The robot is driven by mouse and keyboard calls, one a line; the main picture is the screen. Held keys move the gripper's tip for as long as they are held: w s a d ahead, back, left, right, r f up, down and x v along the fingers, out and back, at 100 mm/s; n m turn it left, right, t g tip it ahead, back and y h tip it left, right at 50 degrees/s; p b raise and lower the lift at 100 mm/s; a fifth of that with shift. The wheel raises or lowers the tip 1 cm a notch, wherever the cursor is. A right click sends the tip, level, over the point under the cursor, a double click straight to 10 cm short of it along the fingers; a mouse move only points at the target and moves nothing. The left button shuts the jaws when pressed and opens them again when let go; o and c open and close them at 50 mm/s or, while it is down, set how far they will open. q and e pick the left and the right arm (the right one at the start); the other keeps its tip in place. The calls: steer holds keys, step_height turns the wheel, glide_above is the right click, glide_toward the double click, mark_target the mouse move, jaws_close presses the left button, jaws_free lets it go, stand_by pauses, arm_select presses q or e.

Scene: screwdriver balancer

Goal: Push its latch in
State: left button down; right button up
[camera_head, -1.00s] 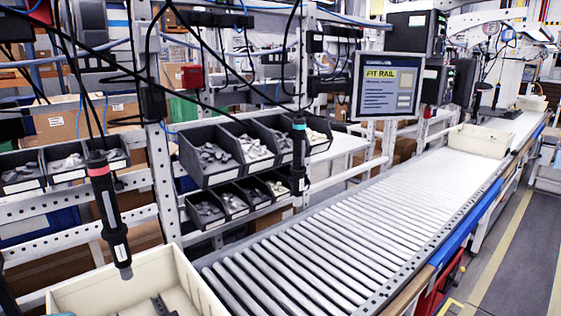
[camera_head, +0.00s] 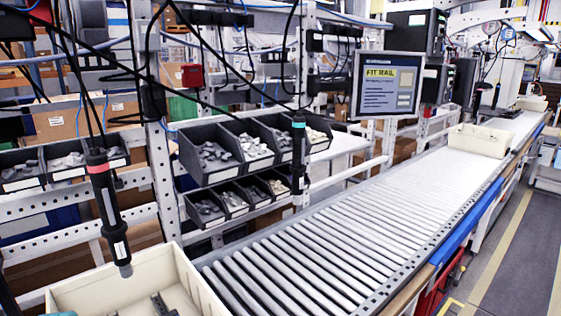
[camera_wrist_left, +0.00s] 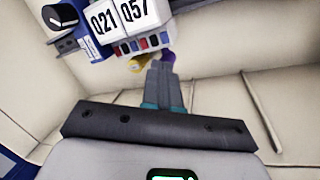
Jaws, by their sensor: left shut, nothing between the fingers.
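My left gripper (camera_wrist_left: 163,72) shows in the wrist view, its fingers together with nothing between them. A purple piece (camera_wrist_left: 168,57) and a yellow piece (camera_wrist_left: 136,63) are close by the fingertips; contact cannot be told. I cannot make out which part is the latch. In the head view, a screwdriver with a red band (camera_head: 108,205) hangs at the left and one with a teal band (camera_head: 299,150) hangs near the middle. My right gripper is not in view.
A cream tote (camera_head: 190,275) stands at the lower left below the red-banded screwdriver. A roller conveyor (camera_head: 350,225) runs to the back right, with another cream tote (camera_head: 480,140) on it. Dark parts bins (camera_head: 210,160) stand behind. A screen (camera_head: 386,85) reads FIT RAIL.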

arm_select(q)
steer(key=shift+w+d+f, duration=0.15)
steer(key=shift+w+d, duration=0.05)
steer(key=shift+d, duration=0.2)
steer(key=shift+r, duration=0.2)
stand_by(0.3)
steer(key=shift+a+r, duration=0.1)
steer(key=shift+r, duration=1.25)
step_height(320, 180, up, 16)
steer(key=p, duration=0.9)
steer(key=shift+w, duration=0.1)
